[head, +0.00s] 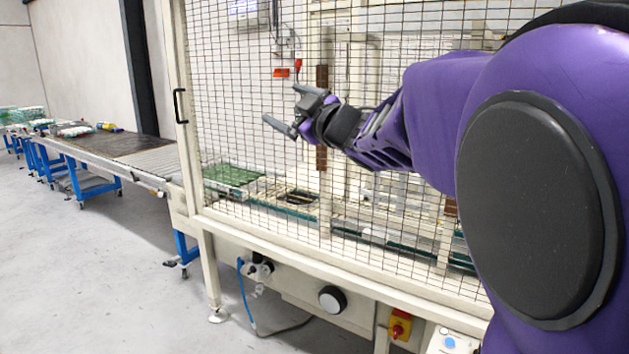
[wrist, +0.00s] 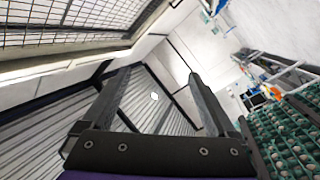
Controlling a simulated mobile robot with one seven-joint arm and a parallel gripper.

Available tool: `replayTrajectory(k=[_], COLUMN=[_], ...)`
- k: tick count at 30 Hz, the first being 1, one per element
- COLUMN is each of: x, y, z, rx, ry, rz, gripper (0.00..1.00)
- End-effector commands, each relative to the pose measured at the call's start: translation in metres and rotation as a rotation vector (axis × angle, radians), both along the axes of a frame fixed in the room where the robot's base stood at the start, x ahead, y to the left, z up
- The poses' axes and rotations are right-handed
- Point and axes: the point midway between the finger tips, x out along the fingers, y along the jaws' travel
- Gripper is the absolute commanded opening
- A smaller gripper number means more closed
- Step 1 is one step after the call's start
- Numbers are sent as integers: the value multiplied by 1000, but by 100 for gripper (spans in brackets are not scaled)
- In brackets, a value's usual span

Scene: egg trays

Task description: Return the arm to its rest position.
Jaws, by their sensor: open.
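My purple arm reaches in from the right of the head view, and my gripper (head: 280,108) is at its end, in front of the wire mesh guard. The two dark fingers are spread apart with nothing between them. In the wrist view my gripper (wrist: 160,84) also shows open and empty, its fingers pointing toward the wall and ceiling. No egg tray is in its grasp.
A caged machine with a mesh guard (head: 235,60) stands close behind my gripper. A conveyor (head: 110,148) runs off to the left on blue-legged supports. Green egg trays (wrist: 285,140) show at the wrist view's right. The floor (head: 90,270) at front left is clear.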

Motion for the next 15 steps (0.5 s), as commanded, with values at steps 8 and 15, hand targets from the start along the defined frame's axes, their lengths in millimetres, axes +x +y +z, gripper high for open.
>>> replayTrajectory(k=[8, 15], x=[-17, -19], y=[-39, -63], z=[25, 23], rx=[4, 6], ry=[-30, -23], rz=[-28, -42], gripper=[92, 92])
